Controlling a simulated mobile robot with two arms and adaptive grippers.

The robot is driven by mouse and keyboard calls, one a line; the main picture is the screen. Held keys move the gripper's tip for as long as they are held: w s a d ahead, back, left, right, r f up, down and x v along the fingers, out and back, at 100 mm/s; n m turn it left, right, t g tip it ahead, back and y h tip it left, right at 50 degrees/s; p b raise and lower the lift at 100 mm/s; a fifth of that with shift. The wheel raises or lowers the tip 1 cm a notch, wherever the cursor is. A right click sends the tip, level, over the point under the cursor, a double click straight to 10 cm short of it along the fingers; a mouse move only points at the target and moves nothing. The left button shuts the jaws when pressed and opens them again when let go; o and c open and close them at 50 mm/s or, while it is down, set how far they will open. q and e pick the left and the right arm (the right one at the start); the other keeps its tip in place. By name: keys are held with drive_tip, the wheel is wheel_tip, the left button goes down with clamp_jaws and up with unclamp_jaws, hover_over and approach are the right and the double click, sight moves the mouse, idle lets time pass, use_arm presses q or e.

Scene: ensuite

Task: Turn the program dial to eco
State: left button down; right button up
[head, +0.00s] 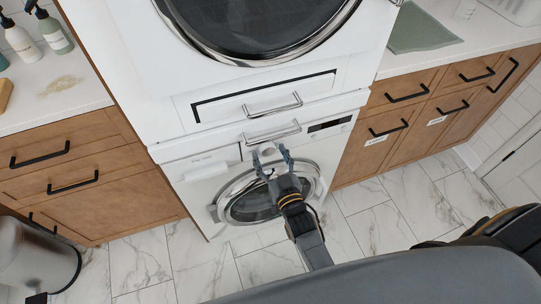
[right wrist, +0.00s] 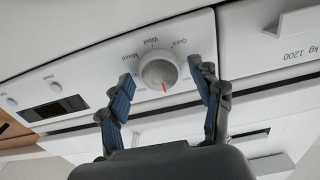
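The white round program dial (right wrist: 158,72) is on the washing machine's control panel, with a red pointer line (right wrist: 165,87) at its lower edge in the right wrist view. The labels "Mixed", "Wool" and "Quick" appear upside down around it; I cannot read an "eco" label. In the head view the dial (head: 267,148) shows small above the round door. My right gripper (right wrist: 161,72) is open, its blue-padded fingers on either side of the dial with gaps visible. It also shows in the head view (head: 272,161), in front of the washer. My left gripper is not in view.
A dark display (right wrist: 48,116) and small buttons are on the panel left of the dial in the right wrist view. The washer's round door (head: 250,203) is below the panel. A dryer (head: 180,80) is stacked above. Wooden cabinets (head: 75,160) flank both sides.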

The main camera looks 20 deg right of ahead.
drive_tip(key=c, duration=0.8)
drive_tip(key=shift+m, duration=0.4)
drive_tip(key=m+p, duration=0.1)
drive_tip(key=m, duration=0.1)
drive_tip(key=shift+r+m, duration=0.1)
drive_tip(key=shift+m, duration=0.3)
drive_tip(key=m+p, duration=0.1)
drive_tip(key=m, duration=0.2)
drive_tip(key=shift+m, duration=0.3)
drive_tip(key=m, duration=0.2)
drive_tip(key=shift+m, duration=0.4)
drive_tip(key=m, duration=0.2)
drive_tip(key=shift+m, duration=0.3)
drive_tip(key=m, duration=0.5)
drive_tip(key=shift+b, duration=0.4)
